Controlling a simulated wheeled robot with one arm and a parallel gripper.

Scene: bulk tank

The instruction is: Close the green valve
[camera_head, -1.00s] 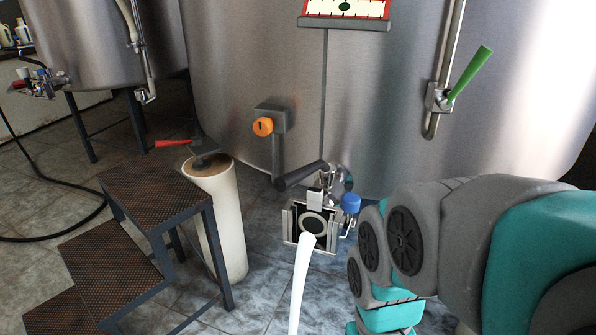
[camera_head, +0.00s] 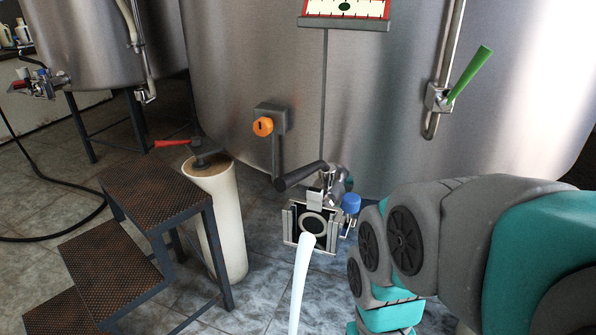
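The green valve (camera_head: 469,74) is on the right side of the large steel tank. Its green lever slants up and to the right from a small metal body on a thin vertical pipe (camera_head: 447,45). The lever is at an angle to the pipe, and nothing touches it. My grey and teal arm (camera_head: 450,235) fills the lower right, below the valve and apart from it. I cannot make out my gripper's fingers in this view.
An orange knob (camera_head: 263,127) and an outlet fitting with a blue cap (camera_head: 351,203) are on the tank's lower front. A white tube (camera_head: 300,285) stands below the outlet. Metal steps (camera_head: 155,190) and a cream-coloured post (camera_head: 222,220) stand at left. A black hose lies on the floor.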

